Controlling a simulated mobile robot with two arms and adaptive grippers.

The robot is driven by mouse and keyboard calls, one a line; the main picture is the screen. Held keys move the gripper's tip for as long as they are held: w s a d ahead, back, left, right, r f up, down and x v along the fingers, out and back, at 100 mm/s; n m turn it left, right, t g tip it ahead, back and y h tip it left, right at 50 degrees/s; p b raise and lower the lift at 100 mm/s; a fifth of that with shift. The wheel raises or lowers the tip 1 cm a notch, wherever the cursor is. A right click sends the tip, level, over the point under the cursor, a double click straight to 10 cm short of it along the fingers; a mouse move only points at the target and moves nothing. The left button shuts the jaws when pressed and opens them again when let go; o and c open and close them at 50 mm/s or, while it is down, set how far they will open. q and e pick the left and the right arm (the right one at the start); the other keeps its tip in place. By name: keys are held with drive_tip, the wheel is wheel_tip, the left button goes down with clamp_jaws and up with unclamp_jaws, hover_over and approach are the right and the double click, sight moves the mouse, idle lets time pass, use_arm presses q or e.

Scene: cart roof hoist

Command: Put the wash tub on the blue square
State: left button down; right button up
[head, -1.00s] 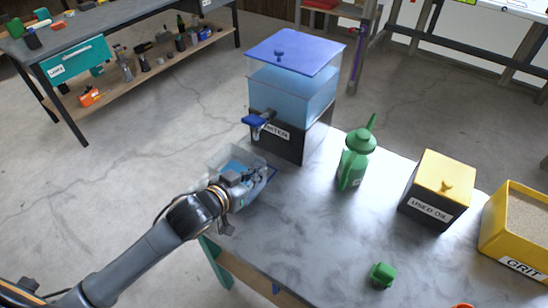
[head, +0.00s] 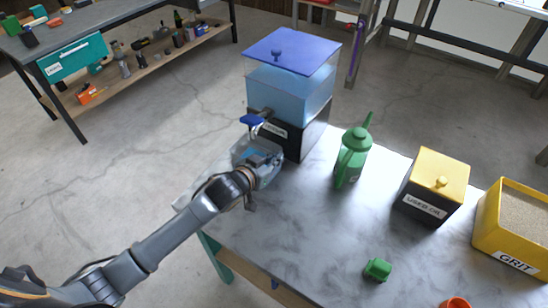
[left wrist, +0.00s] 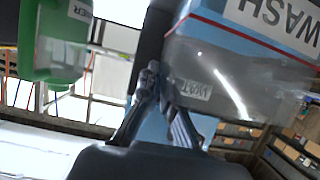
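The wash tub (head: 243,153) is a clear, box-like tub with blue inside, at the table's far left corner, just below the water tank's blue tap. In the left wrist view the tub (left wrist: 235,75) fills the upper right, with a "WASH" label and a blue band. My left gripper (head: 258,163) is at the tub's near side; in the left wrist view its fingers (left wrist: 160,95) close on the tub's edge. The arm and gripper hide part of the tub. I cannot make out the blue square; whether the tub touches the table is unclear. My right gripper is not in view.
The water tank (head: 290,95) with a blue lid stands on a black base behind the tub. A green can (head: 351,158), a yellow-topped used-oil box (head: 436,188) and a grit bin (head: 510,250) stand rightward. A green piece (head: 377,269) lies in front. The table's middle is clear.

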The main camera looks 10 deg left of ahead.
use_arm(q)
drive_tip(key=c, duration=2)
unclamp_jaws()
drive_tip(key=shift+f, duration=0.15)
drive_tip(key=o, duration=0.5)
drive_tip(key=v, duration=1.2)
drive_tip(key=shift+s+b, duration=0.1)
drive_tip(key=shift+b, duration=0.2)
